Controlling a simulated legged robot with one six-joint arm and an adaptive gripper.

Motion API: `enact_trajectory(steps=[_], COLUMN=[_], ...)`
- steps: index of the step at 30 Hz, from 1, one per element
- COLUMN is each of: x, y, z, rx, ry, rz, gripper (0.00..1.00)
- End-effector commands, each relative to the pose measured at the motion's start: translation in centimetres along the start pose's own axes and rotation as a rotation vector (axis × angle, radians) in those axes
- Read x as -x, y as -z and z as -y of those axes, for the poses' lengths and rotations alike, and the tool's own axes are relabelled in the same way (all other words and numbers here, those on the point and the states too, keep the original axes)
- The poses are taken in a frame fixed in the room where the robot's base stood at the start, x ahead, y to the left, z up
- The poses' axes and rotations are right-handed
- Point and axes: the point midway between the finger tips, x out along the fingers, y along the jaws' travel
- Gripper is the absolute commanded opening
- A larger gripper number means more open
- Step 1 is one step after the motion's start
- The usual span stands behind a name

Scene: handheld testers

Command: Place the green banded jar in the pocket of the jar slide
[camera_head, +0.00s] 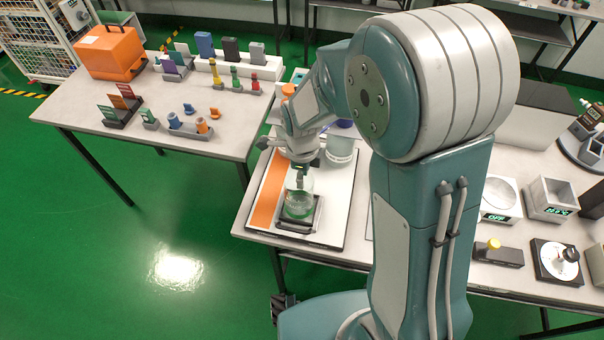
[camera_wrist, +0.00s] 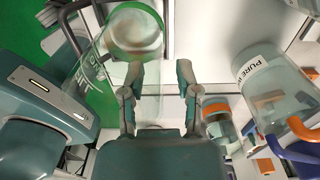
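The green banded jar (camera_head: 299,205) is clear with a green band low down. It stands over the dark jar slide (camera_head: 283,225) at the front of the table; I cannot tell whether its base is seated in the pocket. In the wrist view the jar (camera_wrist: 137,38) shows at the upper left, with a dark frame part of the slide (camera_wrist: 72,10) beside it. My gripper (camera_head: 303,170) is just above the jar's top in the head view. In the wrist view my gripper (camera_wrist: 160,72) has its fingers apart, with bare surface between them; the left fingertip overlaps the jar's edge.
The slide lies on a white board with an orange strip (camera_head: 268,196). A bottle marked "PURE W" (camera_wrist: 268,75) and an orange-lidded jar (camera_wrist: 219,125) stand right of my gripper in the wrist view. A second table (camera_head: 80,110) with coloured pieces is at the left.

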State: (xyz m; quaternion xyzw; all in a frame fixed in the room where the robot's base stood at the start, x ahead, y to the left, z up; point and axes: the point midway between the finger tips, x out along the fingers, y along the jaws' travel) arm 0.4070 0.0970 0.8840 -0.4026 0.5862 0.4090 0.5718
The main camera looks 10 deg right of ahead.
Motion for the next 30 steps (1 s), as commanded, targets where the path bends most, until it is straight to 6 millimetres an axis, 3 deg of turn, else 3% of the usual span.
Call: enact_trajectory(steps=[7,11,24,30], x=[0.1,1.2,9.9,12.0], y=[0.0,-0.1,0.0,0.0], z=[0.0,0.1,0.1,0.0], rx=[0.0,0.0,0.0,0.0], ry=[0.001,0.004,0.003,0.001], rz=[0.0,0.003,0.003,0.001], gripper=[0.43,0.43,0.43,0.43])
